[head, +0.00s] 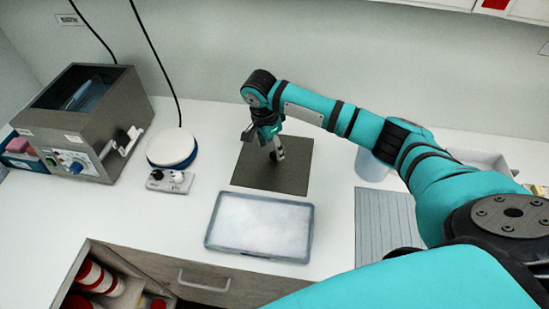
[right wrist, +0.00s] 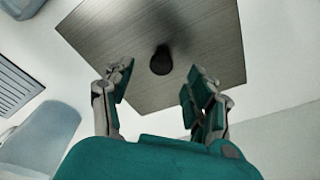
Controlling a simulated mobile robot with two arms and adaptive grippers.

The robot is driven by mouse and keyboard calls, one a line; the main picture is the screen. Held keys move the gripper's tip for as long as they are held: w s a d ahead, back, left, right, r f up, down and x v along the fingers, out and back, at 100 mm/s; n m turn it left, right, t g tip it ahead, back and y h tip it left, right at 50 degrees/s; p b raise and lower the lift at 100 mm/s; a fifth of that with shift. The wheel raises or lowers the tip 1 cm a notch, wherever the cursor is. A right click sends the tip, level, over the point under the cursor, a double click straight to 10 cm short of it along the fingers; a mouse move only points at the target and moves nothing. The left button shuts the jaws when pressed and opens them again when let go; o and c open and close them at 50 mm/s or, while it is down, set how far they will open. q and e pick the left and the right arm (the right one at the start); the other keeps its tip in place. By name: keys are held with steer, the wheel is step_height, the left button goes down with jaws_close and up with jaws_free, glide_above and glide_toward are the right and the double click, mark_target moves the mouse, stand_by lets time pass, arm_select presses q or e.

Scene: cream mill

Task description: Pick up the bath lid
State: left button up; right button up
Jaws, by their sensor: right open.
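The bath lid (head: 293,178) is a dark grey square plate lying flat on the white counter, in the middle of the head view. In the right wrist view the lid (right wrist: 125,45) shows a round black knob (right wrist: 161,61) at its middle. My right gripper (head: 275,148) is above the lid, pointing down. In the right wrist view the right gripper (right wrist: 160,76) is open and empty, with its two fingers apart on either side of the knob; the height gap is hard to judge. The knob is hidden behind the gripper in the head view. My left gripper is not in view.
The open-topped grey bath (head: 91,120) stands at the left. A round white-and-blue device (head: 172,148) is right of it. A pale tray (head: 260,228) lies in front of the lid. A grey ribbed mat (head: 378,222) lies right; an open drawer (head: 112,258) is below left.

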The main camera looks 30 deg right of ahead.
mark_target(274, 154)
steer(key=f, duration=0.2)
steer(key=d+f+p, duration=0.1)
steer(key=f, duration=0.1)
steer(key=shift+w+f, duration=0.15)
steer(key=shift+f, duration=0.15)
steer(key=shift+a, duration=0.1)
steer(key=shift+r, duration=0.1)
jaws_close()
